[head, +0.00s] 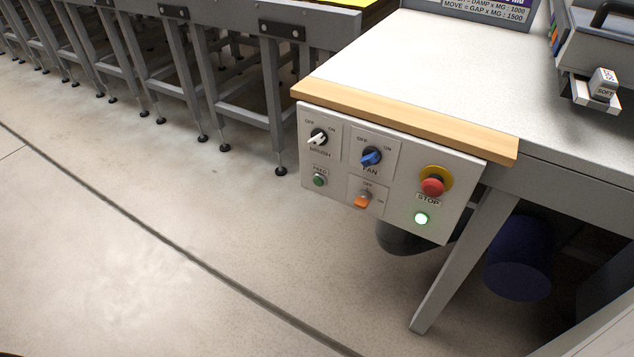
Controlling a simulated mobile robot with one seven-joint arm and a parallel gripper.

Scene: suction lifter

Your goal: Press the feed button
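The feed button (320,180) is a small green round button at the lower left of a light grey control panel (393,208). A label that appears to read FEED sits just above it. The panel hangs on the front of a workbench, below its wooden edge. Nothing covers the button. My gripper is not in view.
The panel also carries a white-handled brush knob (318,139), a blue fan knob (371,157), an orange switch (362,202), a red stop button (432,187) and a lit green lamp (421,218). Grey metal frames (240,90) stand behind left. The floor at left is clear.

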